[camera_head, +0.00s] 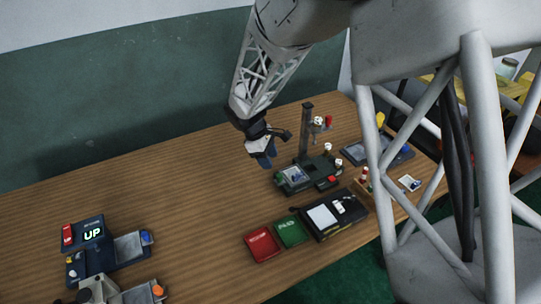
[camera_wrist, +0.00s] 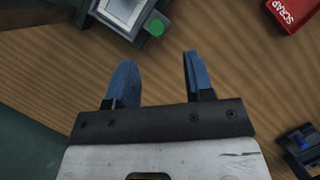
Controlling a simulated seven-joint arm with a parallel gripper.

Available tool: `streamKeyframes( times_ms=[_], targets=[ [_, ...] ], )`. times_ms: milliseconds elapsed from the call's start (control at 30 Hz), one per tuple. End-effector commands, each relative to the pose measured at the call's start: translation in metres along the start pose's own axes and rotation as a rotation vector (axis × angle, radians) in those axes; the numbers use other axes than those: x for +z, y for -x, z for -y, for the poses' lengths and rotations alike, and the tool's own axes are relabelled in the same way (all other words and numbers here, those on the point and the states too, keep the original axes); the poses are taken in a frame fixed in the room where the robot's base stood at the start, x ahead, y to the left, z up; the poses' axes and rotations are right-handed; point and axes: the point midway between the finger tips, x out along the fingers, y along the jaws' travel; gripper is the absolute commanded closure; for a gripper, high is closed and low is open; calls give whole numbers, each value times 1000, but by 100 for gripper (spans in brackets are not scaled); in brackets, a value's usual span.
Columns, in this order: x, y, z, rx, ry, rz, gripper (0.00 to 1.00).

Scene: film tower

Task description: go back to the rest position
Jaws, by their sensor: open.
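My gripper (camera_head: 262,158) hangs over the wooden table, left of the dark green device with the upright post. In the wrist view, its two blue fingers (camera_wrist: 155,80) are spread apart with only bare wood showing between them. The gripper is open and empty. The dark green device (camera_head: 308,175) shows a small screen, a red button and a post (camera_head: 306,130) at its back. Part of a grey device with a green button (camera_wrist: 156,27) shows ahead of the fingers in the wrist view.
A red tray (camera_head: 262,244), a green tray (camera_head: 291,231) and a black case (camera_head: 333,214) stand near the front edge. The wooden table (camera_head: 180,200) is clear between. A red SCRAP tray (camera_wrist: 293,12) shows at the wrist view's top right.

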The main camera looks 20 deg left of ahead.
Motion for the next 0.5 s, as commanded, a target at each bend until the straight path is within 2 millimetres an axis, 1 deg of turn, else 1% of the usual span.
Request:
streamKeyframes(
  times_ms=[267,367,500],
  targets=[
    [2,1,0,0,-4,-2,52],
    [8,3,0,-1,-19,-7,52],
    [28,10,0,-4,-64,-21,52]
  ],
)
